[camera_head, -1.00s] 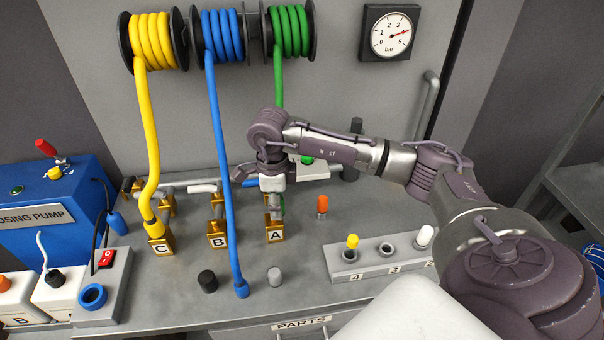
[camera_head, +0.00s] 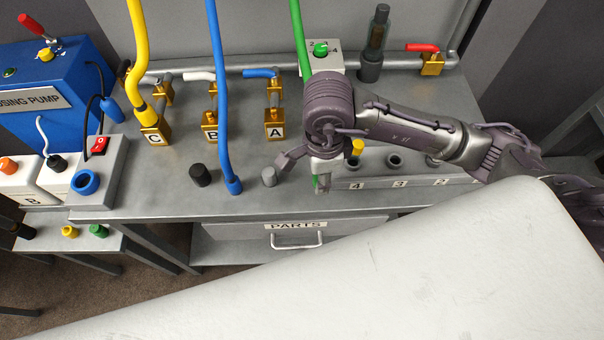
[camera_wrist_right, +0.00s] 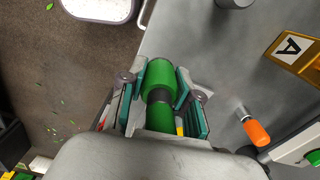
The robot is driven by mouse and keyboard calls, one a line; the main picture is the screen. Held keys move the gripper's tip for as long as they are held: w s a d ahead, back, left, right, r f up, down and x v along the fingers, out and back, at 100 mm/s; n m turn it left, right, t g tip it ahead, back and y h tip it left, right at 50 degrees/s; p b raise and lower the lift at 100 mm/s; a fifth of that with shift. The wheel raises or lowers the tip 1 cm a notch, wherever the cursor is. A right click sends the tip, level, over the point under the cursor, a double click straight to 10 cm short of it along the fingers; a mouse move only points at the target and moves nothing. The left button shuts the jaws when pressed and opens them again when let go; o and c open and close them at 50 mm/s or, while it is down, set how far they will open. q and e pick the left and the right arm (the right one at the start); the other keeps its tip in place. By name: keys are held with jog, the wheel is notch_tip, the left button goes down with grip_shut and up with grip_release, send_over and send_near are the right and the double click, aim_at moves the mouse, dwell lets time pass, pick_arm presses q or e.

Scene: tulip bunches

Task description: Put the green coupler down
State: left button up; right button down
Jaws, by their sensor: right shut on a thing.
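The green coupler (camera_wrist_right: 158,82) is clamped between the teal pads of my right gripper (camera_wrist_right: 161,76) in the right wrist view. In the head view, my right gripper (camera_head: 306,170) is near the front of the bench, just left of the numbered holder (camera_head: 350,183). Only a sliver of the green coupler (camera_head: 317,183) shows there, below the wrist. The green hose (camera_head: 300,38) runs down behind my right arm, which hides its lower end. I cannot tell whether the coupler touches the bench. My left gripper is not in view.
Brass block A (camera_head: 275,126) stands further back and left. A grey cap (camera_head: 269,177), the blue hose end (camera_head: 234,186) and a black cap (camera_head: 200,175) stand along the bench front. An orange-topped piece (camera_wrist_right: 257,132) shows in the wrist view. The bench edge drops to the floor.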

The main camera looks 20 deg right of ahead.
aim_at(300, 187)
jog(key=w+a+f, duration=0.1)
jog(key=w, duration=0.1)
jog(key=w+a+f+p, duration=0.1)
jog(key=w+a+f, duration=0.1)
notch_tip(300, 187, down, 3)
jog(key=shift+f+p, duration=0.1)
jog(key=shift+p, duration=0.55)
jog(key=shift+f, duration=0.6)
jog(key=c, duration=1.3)
grip_release()
jog(key=o, duration=0.5)
